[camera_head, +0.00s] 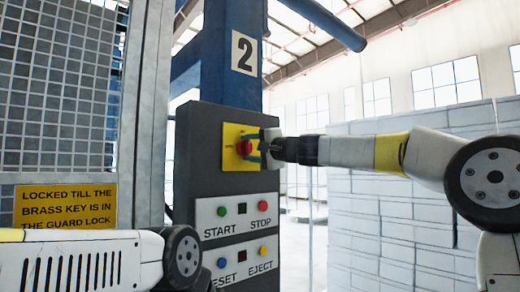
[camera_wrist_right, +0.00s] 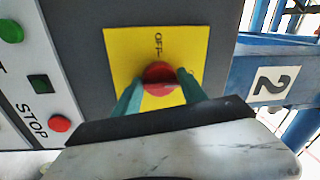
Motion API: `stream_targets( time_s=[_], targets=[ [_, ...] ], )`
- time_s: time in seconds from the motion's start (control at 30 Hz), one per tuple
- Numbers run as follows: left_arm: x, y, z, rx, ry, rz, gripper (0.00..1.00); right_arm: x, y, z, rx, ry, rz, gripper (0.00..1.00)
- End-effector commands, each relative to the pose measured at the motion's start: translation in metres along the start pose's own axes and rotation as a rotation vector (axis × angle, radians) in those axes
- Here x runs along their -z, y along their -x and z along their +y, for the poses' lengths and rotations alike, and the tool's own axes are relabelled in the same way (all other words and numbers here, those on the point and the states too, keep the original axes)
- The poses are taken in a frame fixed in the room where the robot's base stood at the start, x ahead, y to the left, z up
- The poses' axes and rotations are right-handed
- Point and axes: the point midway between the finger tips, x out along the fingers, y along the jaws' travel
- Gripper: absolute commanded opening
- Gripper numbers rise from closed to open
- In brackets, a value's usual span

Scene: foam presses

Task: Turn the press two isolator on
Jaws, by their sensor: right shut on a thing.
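The press two isolator is a red rotary knob (camera_head: 244,147) on a yellow plate (camera_head: 229,160), high on a dark grey control box under a "2" sign. In the right wrist view the knob (camera_wrist_right: 160,78) sits between the green fingers of my right gripper (camera_wrist_right: 160,88), which is shut on it. In the head view my right gripper (camera_head: 257,148) reaches the knob from the right. My left arm shows at lower left, but its gripper is out of view.
Below the isolator, the box carries START, STOP, RESET and EJECT buttons (camera_head: 240,212). A mesh guard (camera_head: 60,90) with a yellow notice about the brass key (camera_head: 65,206) stands at left. Stacked pale blocks (camera_head: 400,215) fill the right background. A blue column (camera_head: 232,85) rises behind the box.

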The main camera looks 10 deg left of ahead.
Motion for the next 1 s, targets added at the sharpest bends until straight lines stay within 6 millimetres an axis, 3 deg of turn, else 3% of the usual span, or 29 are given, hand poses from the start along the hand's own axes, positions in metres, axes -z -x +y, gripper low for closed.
stream_targets(
  time_s=[0.03, 0.07, 0.13, 0.57, 1.0],
  targets=[
    [0.000, 0.000, 0.000, 0.000, 0.000, 0.000, 0.36, 0.001, -0.001, 0.007, -0.010, -0.004, -0.001, 0.09],
    [0.000, 0.000, 0.000, 0.000, 0.000, 0.000, 0.36, 0.001, -0.001, 0.007, -0.010, -0.004, -0.001, 0.55],
    [0.000, 0.000, 0.000, 0.000, 0.000, 0.000, 0.36, 0.001, -0.001, 0.006, -0.009, -0.003, -0.001, 0.68],
    [0.000, 0.000, 0.000, 0.000, 0.000, 0.000, 0.36, 0.001, 0.005, 0.003, -0.004, -0.003, 0.000, 0.68],
    [0.000, 0.000, 0.000, 0.000, 0.000, 0.000, 0.36, 0.002, 0.055, 0.004, -0.007, 0.002, 0.004, 0.68]
  ],
)
